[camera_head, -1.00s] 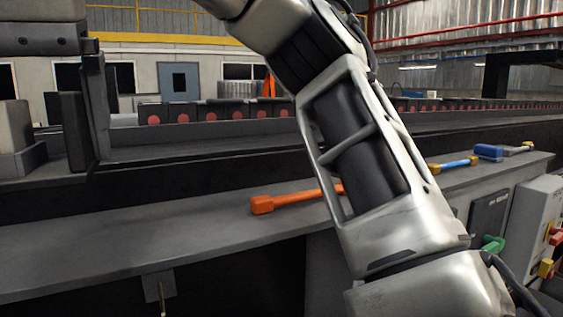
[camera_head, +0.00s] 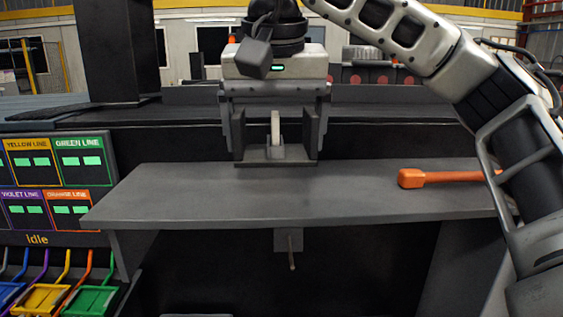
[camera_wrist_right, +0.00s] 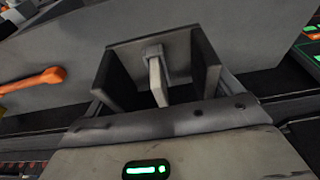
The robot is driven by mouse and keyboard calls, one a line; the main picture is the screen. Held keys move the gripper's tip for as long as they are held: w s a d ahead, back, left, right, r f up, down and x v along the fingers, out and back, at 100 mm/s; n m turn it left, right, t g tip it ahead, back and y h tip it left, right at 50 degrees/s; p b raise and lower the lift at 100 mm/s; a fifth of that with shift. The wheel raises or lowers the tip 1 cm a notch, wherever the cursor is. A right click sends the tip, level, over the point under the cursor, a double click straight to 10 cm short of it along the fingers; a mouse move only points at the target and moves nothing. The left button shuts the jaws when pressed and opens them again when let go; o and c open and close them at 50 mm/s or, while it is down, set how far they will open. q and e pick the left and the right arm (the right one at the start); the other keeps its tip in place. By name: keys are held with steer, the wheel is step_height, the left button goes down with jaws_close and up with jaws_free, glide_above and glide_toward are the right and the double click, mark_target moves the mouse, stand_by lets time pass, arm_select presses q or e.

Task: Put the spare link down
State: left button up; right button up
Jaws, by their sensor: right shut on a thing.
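The spare link (camera_head: 262,154) looks like a dark, squared U-shaped piece with side walls, a cross plate and a pale upright tongue. My right gripper (camera_head: 276,139) points down in the middle of the head view, with its fingers on the outer sides of the link, shut on it. The link's lower edge is by the far edge of the grey bench (camera_head: 200,197); I cannot tell whether it touches. In the right wrist view the link (camera_wrist_right: 203,65) sits between the fingers. My left gripper is not in view.
An orange-headed tool (camera_head: 412,178) lies on the bench at the right, partly behind my right arm. The bench's left and middle are clear.

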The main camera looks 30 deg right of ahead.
mark_target(281, 188)
steer(key=shift+w+d+f, duration=0.25)
steer(key=shift+d+f, duration=0.25)
steer(key=shift+f, duration=0.2)
steer(key=shift+s+x, duration=0.15)
steer(key=shift+x, duration=0.75)
steer(key=shift+s+x, duration=0.15)
steer(key=shift+x, duration=0.75)
steer(key=shift+f, duration=0.1)
steer(key=shift+f, duration=0.15)
steer(key=o, duration=0.7)
steer(key=v, duration=1.2)
